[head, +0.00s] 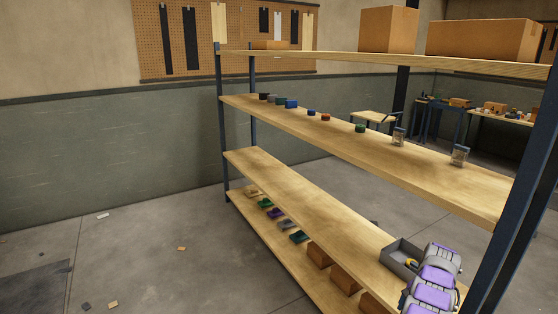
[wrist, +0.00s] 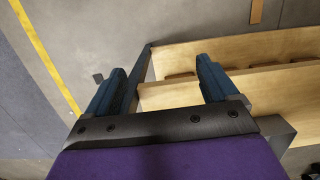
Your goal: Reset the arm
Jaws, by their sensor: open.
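My gripper (wrist: 160,70) shows in the wrist view with its two blue fingers spread wide apart. It is open and nothing is between the fingers. It points down towards wooden shelf boards (wrist: 240,52) and the concrete floor. In the head view, purple and grey parts of my arm (head: 433,288) show at the bottom right, in front of the shelf rack. The gripper fingers cannot be made out in that view.
A shelf rack (head: 345,210) with wooden boards runs across the right side. A grey bin (head: 395,259) with a yellow item sits near my arm. Small items stand on the upper board; cardboard boxes (head: 388,28) are on top. The floor (head: 130,255) at left is mostly clear.

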